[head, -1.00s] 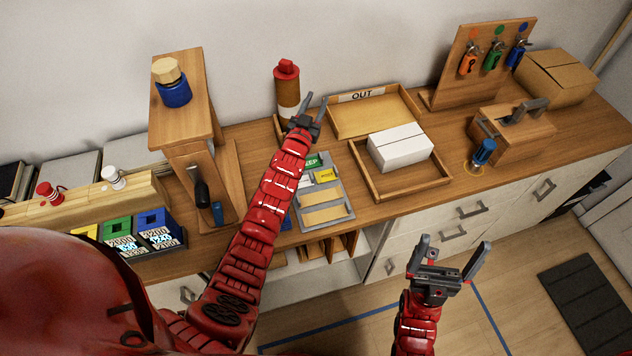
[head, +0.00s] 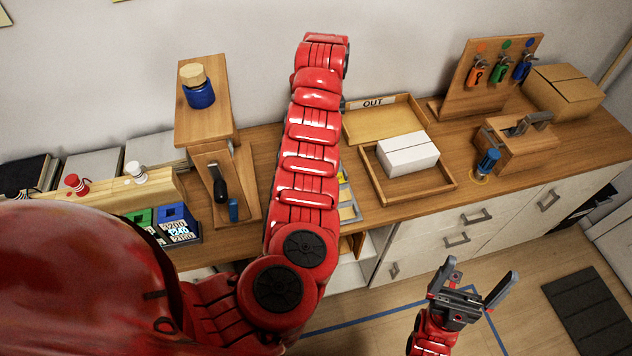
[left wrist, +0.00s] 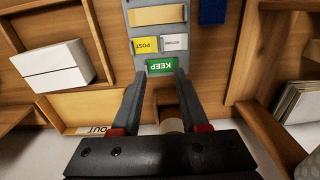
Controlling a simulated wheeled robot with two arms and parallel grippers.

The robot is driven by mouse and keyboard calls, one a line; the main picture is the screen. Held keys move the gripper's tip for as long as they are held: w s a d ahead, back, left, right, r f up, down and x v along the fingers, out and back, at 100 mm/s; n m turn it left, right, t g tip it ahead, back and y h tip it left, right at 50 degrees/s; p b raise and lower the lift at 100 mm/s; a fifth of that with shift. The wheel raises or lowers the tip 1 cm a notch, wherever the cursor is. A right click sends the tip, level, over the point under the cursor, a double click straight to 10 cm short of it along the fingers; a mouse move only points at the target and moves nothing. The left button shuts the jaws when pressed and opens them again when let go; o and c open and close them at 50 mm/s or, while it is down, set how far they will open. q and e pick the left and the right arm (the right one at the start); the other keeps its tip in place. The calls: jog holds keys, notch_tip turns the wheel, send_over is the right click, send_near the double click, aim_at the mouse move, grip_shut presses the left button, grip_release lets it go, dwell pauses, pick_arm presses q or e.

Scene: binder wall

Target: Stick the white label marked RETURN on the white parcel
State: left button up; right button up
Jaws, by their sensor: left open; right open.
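The white parcel (head: 408,153) sits in a wooden tray on the counter, and it also shows in the left wrist view (left wrist: 52,68). A small white label (left wrist: 174,43) lies in the grey label holder (left wrist: 155,3), beside a yellow POST label (left wrist: 146,45). Its print is too small and inverted to read surely. A green KEEP label (left wrist: 161,67) is nearer my left gripper. My left gripper (left wrist: 160,77) is open and empty, its fingers pointing toward the holder; my arm hides it in the head view. My right gripper (head: 481,273) is open and empty, in front of the drawers.
An OUT tray (head: 385,121) stands behind the parcel's tray (head: 447,182). A wooden stand (head: 205,125) is left of my left arm. My arm covers much of the label holder.

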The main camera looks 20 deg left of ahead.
pick_arm(q)
notch_tip(320, 180, down, 12)
jog(key=shift+s+b, duration=0.1)
jog(key=shift+b, duration=1.15)
jog(key=shift+a+f+p, duration=0.1)
jog(key=shift+f+p, duration=0.2)
jog(key=shift+p, duration=0.2)
jog(key=f+p, duration=0.2)
jog(key=f, duration=0.1)
jog(key=shift+a+f, duration=0.2)
jog(key=shift+f, duration=0.65)
grip_shut()
